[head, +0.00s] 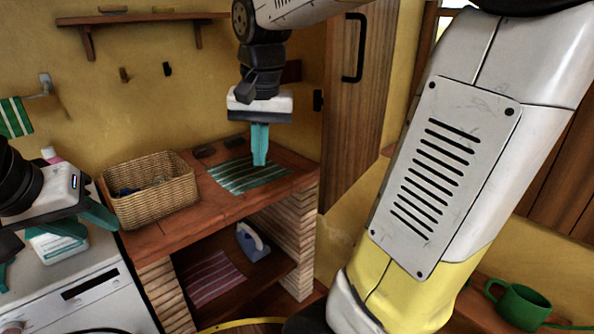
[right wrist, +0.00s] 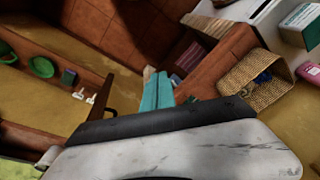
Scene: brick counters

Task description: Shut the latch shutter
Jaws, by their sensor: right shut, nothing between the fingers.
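The latch shutter (head: 358,120) is a tall brown wooden panel with a black bar handle (head: 354,48) near its top. It stands swung out from the yellow wall, with a black hinge-like piece at its left edge. My right gripper (head: 260,160) points down over the brick counter, left of the shutter and apart from it. Its teal fingers are together and empty; they also show in the right wrist view (right wrist: 158,78). My left gripper (head: 50,240) is at the far left over the white washing machine, its teal fingers spread apart.
A wicker basket (head: 150,190) and a green striped cloth (head: 240,177) lie on the counter (head: 180,232). Below are a striped red cloth (head: 212,277) and an iron-like object (head: 252,242). A green mug (head: 520,303) stands at lower right. A wall shelf (head: 145,19) hangs above.

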